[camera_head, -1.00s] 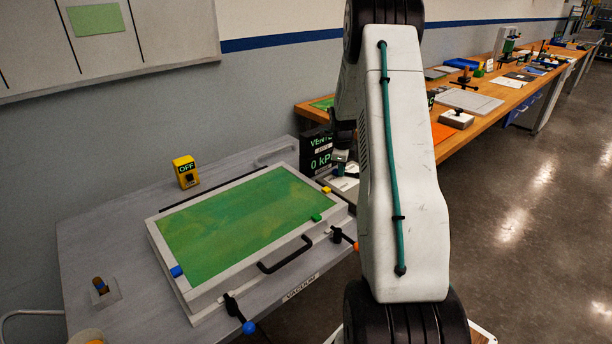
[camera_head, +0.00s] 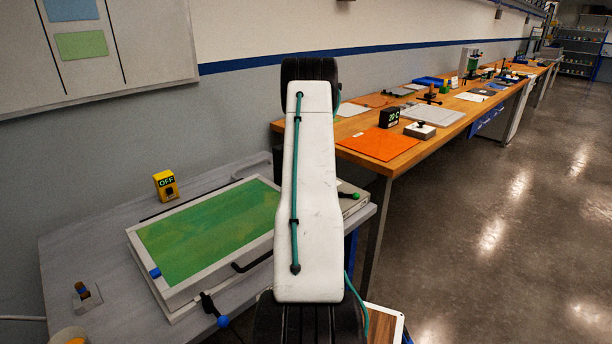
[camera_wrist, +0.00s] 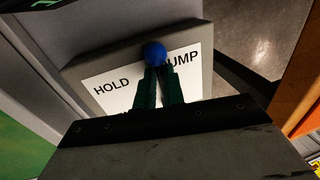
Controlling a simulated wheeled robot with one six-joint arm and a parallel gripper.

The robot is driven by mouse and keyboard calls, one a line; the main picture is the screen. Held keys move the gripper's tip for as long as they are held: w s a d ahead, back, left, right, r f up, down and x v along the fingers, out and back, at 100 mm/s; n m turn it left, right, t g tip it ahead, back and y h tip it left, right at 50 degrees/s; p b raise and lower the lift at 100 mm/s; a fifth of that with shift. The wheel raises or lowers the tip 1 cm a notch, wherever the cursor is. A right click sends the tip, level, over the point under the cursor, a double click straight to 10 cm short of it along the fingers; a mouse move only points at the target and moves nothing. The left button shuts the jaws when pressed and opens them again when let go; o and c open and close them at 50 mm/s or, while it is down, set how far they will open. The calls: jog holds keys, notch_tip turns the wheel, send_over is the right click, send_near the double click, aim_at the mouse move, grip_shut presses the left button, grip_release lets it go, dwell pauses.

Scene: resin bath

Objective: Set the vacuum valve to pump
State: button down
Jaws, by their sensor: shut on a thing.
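The vacuum valve's label plate (camera_wrist: 110,88) shows in the wrist view with the words HOLD at left and PUMP at right. A blue ball knob (camera_wrist: 155,53) sits over the plate between the two words and covers the first letter of PUMP. My gripper (camera_wrist: 157,72) has its green fingers drawn together at the knob and is shut on it. The lever below the knob is hidden by the fingers. In the head view my arm hides the gripper and the valve.
The grey bench carries a resin bath frame with a green surface (camera_head: 205,235), a blue knob (camera_head: 222,321) at its front and a yellow OFF switch box (camera_head: 166,186) behind. A wooden workbench (camera_head: 405,155) runs along the wall. The floor (camera_head: 500,240) at right is clear.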

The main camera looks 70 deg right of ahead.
jog(key=shift+w+d+r, duration=0.1)
jog(key=shift+w+r, duration=0.05)
jog(key=shift+w, duration=0.3)
jog(key=c, duration=1.7)
grip_release()
jog(key=shift+o, duration=1.1)
jog(key=shift+w, duration=0.1)
jog(key=shift+s, duration=0.25)
notch_tip(320, 180, up, 7)
jog(key=a, duration=0.1)
jog(key=shift+w+a+r, duration=0.15)
jog(key=shift+w+r, duration=0.05)
jog(key=shift+w, duration=0.15)
